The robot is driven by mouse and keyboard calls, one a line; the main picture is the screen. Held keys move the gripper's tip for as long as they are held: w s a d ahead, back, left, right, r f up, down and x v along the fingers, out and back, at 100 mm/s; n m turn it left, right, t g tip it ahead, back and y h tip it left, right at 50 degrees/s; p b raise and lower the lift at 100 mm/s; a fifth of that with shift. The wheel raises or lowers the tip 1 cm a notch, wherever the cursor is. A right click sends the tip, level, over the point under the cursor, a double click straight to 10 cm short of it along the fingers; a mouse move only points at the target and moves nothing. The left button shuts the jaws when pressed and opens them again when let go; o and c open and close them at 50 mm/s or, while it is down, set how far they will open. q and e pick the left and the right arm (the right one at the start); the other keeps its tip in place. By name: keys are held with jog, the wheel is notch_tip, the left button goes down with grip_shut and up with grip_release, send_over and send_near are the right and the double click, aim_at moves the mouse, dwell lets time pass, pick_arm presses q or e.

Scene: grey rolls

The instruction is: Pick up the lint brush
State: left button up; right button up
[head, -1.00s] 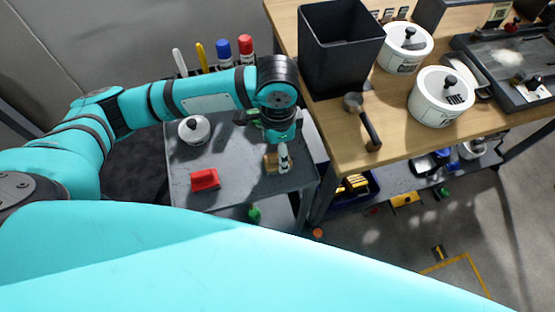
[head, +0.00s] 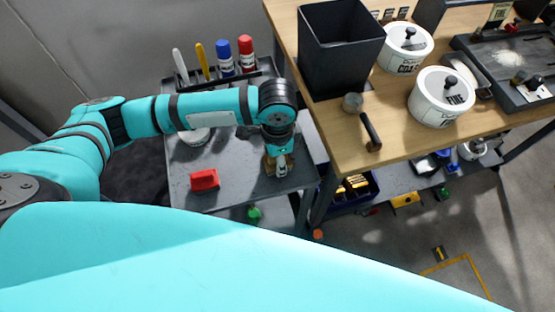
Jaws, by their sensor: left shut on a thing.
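My left gripper (head: 279,163) is low over the right side of the grey cart top, pointing down. It is shut on a small tan, wood-coloured thing that looks like the lint brush (head: 267,164). The gripper's fingers and wrist hide much of the brush, so its full shape does not show. I cannot tell whether the brush touches the cart top. My right gripper is not in view.
The wooden table (head: 337,148) is close on the right, with a black bin (head: 340,60), a portafilter and white canisters.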

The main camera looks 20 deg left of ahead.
pick_arm(q)
jog(key=shift+c, duration=1.4)
jog(key=shift+r, duration=0.15)
jog(key=shift+r, duration=0.3)
jog(key=r, duration=0.3)
jog(key=shift+d, duration=0.25)
jog(key=s+d, duration=0.4)
jog(key=d, duration=0.2)
jog(key=s+d+r, duration=0.1)
jog(key=s+d, duration=0.2)
jog(key=d, duration=0.4)
jog(key=shift+s+d, duration=0.3)
jog(key=shift+s, duration=0.05)
